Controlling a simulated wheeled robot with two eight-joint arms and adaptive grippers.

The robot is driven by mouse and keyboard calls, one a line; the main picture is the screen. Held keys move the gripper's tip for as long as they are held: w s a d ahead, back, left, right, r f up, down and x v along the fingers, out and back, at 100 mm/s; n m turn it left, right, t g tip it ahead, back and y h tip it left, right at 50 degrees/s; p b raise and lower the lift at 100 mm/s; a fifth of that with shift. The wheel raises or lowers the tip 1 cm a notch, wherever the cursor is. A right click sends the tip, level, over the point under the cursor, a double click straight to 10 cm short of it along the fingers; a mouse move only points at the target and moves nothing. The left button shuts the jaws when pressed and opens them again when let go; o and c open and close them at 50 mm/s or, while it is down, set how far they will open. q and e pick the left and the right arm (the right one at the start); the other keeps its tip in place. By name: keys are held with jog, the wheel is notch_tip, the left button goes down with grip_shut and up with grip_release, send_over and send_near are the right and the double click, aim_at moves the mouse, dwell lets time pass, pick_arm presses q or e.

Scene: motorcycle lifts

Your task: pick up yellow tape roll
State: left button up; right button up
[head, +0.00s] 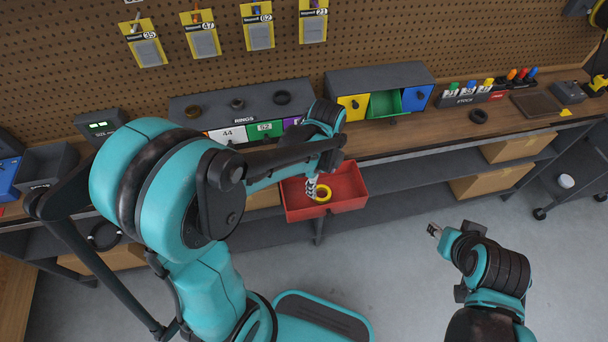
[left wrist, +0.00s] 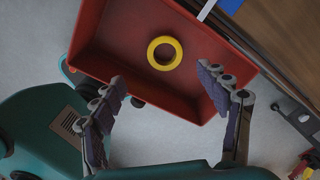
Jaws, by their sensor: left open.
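The yellow tape roll (head: 323,193) lies flat in a red open drawer (head: 352,188) that sticks out from the workbench. In the left wrist view the tape roll (left wrist: 165,53) rests on the drawer floor, ring hole facing up.
The workbench top (head: 400,138) runs above the drawer, with a grey box of coloured drawers (head: 385,103) and a ring rack on it. A shelf with cardboard boxes (head: 490,182) lies below. The grey floor (head: 380,270) in front is open.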

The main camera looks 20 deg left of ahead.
aim_at(323, 193)
pick_arm(q)
jog(key=shift+w+a+f+m, duration=0.15)
jog(key=shift+w+f+m, duration=0.1)
jog(key=shift+m, duration=0.15)
jog(key=shift+f, duration=0.4)
jog(key=shift+s+d+f+b, duration=0.1)
jog(key=shift+d+f+b, duration=0.1)
jog(key=shift+f+b, duration=0.6)
jog(key=f, duration=0.1)
jog(key=f+b, duration=0.1)
jog(key=f, duration=0.1)
jog(key=f+b, duration=0.1)
jog(key=f, duration=0.1)
jog(key=shift+w+d+f, duration=0.2)
jog(key=shift+w+d, duration=0.05)
jog(key=shift+w, duration=0.1)
jog(key=shift+r, duration=0.1)
jog(key=shift+c, duration=0.9)
jog(key=c, duration=1)
